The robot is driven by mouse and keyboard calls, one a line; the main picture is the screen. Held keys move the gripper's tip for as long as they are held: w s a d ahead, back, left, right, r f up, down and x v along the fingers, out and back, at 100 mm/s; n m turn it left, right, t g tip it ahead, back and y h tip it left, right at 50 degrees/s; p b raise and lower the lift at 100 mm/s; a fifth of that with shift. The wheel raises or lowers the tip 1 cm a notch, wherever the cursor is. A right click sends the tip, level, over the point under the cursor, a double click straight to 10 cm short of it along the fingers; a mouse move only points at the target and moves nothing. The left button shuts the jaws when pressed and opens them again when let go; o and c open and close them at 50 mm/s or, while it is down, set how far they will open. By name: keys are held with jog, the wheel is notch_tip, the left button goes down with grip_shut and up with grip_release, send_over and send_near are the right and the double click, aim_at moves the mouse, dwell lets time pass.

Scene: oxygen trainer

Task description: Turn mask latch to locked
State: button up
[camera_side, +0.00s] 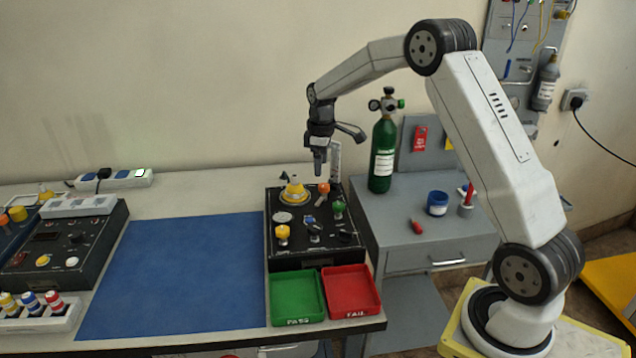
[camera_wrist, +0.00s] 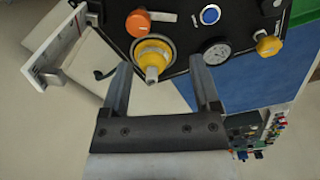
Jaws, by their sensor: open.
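The black trainer panel (camera_side: 318,258) stands at the right end of the bench. A yellow domed fitting with a pale tip (camera_side: 294,192) sits at its back left; it also shows in the wrist view (camera_wrist: 152,55). An orange knob (camera_side: 323,188) is beside it, also in the wrist view (camera_wrist: 137,22). No label is readable, so I cannot tell which part is the mask latch or its setting. My gripper (camera_side: 319,168) points down above the back of the panel. In the wrist view its open fingers (camera_wrist: 161,72) appear either side of the yellow fitting's tip, with nothing held.
The panel also carries a gauge (camera_wrist: 215,52), a blue button (camera_wrist: 210,14), a yellow knob (camera_wrist: 268,45) and a green knob (camera_side: 338,207). Green (camera_side: 297,298) and red (camera_side: 350,292) trays sit in front. A green cylinder (camera_side: 383,150) stands right. The blue mat (camera_side: 180,270) is clear.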

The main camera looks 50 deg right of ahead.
aim_at(324, 184)
jog(key=shift+w+d+n, duration=0.15)
jog(key=shift+w+d, duration=0.1)
jog(key=shift+d, duration=0.45)
jog(key=shift+w+d+n, duration=0.15)
jog(key=shift+w+d, duration=0.05)
jog(key=shift+d, duration=0.5)
jog(key=shift+f, duration=0.25)
jog(key=shift+f, duration=3.75)
grip_shut()
